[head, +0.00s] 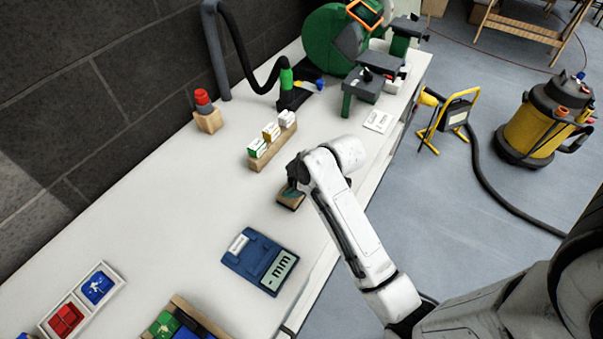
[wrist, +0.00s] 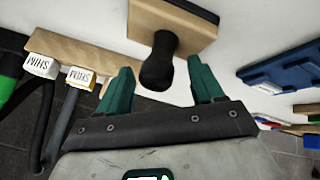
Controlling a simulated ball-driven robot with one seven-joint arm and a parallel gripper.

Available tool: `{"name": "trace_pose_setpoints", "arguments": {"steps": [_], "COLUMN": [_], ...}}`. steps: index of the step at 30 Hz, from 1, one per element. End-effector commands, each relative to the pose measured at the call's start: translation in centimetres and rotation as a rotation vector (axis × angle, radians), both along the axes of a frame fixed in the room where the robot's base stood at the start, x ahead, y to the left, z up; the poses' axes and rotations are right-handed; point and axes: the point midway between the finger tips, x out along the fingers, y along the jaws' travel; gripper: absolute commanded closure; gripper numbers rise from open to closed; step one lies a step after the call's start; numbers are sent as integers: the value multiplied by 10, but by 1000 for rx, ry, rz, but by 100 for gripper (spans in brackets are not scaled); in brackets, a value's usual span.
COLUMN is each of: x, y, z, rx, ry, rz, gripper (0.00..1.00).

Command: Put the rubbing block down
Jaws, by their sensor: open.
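The rubbing block (head: 290,201) is a wooden block with a dark knob, on the white bench under my gripper (head: 293,186). In the wrist view the block (wrist: 190,25) lies at the top, its black knob pointing toward the gap between my green fingers. My gripper (wrist: 159,66) is open, with a finger on either side of the knob's end and white bench visible between fingers and knob. The block looks flat on the bench, though its underside is hidden.
A blue measuring device (head: 260,262) lies nearer on the bench. A wooden rack of shim boxes (head: 272,146) stands behind the block. A wooden holder with a red top (head: 207,118) is at back left. A tray of coloured tiles (head: 82,299) lies at lower left. Bench left of the block is clear.

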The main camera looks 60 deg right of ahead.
Motion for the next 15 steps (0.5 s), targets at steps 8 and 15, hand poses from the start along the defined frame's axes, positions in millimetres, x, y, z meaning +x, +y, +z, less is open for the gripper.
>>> {"name": "trace_pose_setpoints", "arguments": {"steps": [8, 15], "x": [-31, -55], "y": [0, 0], "z": [43, 77], "rx": [-2, -1], "ry": [-3, -3], "rz": [-2, -1], "gripper": [33, 33]}}
